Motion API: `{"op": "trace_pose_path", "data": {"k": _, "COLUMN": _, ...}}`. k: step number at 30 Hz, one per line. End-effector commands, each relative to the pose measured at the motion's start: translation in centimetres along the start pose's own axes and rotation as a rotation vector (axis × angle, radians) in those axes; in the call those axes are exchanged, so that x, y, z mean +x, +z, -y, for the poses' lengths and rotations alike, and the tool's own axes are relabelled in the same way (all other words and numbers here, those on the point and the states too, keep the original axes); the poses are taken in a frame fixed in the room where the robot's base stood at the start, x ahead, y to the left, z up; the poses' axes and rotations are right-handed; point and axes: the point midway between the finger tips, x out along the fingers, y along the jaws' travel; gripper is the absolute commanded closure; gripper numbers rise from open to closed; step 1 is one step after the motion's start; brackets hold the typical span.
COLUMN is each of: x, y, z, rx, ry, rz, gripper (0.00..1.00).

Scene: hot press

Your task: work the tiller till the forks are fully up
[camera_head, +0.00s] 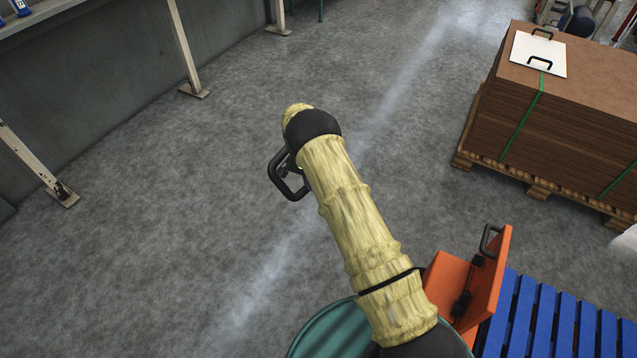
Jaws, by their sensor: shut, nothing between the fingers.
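The orange truck body (494,282) stands at the lower right, with small black parts low on its face. A black loop handle (488,241) shows at its upper edge. Another black loop (277,178) shows beside the left edge of my arm, near the black joint. It looks like the tiller's grip, but my arm hides whatever it joins. My yellow-sleeved arm reaches up from the bottom right and hides the area beneath it. My gripper is out of sight, so its contact with the loop cannot be told. The forks are hidden, so their height cannot be seen.
A blue slatted pallet (548,322) lies right of the orange body. A strapped stack of brown sheets (555,95) sits on a wooden pallet (540,190) at upper right, with a white board (538,54) on top. Benches line the left wall. The grey floor at left is clear.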

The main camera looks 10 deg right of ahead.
Motion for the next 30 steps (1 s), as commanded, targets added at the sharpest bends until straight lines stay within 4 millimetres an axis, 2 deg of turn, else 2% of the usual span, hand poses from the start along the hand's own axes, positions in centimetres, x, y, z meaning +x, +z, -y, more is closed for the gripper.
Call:
{"op": "trace_pose_path", "data": {"k": 1, "x": 0.4, "y": 0.3, "z": 1.9, "rx": -0.007, "ry": -0.038, "rz": -0.019, "gripper": 1.0}}
{"op": "trace_pose_path", "data": {"k": 3, "x": 0.7, "y": 0.6, "z": 2.4, "rx": -0.008, "ry": -0.038, "rz": -0.018, "gripper": 1.0}}
{"op": "trace_pose_path", "data": {"k": 18, "x": 1.3, "y": 1.2, "z": 2.9, "rx": -0.015, "ry": -0.034, "rz": -0.016, "gripper": 1.0}}
{"op": "trace_pose_path", "data": {"k": 23, "x": 0.9, "y": 1.1, "z": 2.5, "rx": -0.013, "ry": -0.032, "rz": -0.016, "gripper": 1.0}}
{"op": "trace_pose_path", "data": {"k": 30, "x": -0.6, "y": 1.1, "z": 0.1, "rx": -0.013, "ry": -0.021, "rz": -0.014, "gripper": 1.0}}
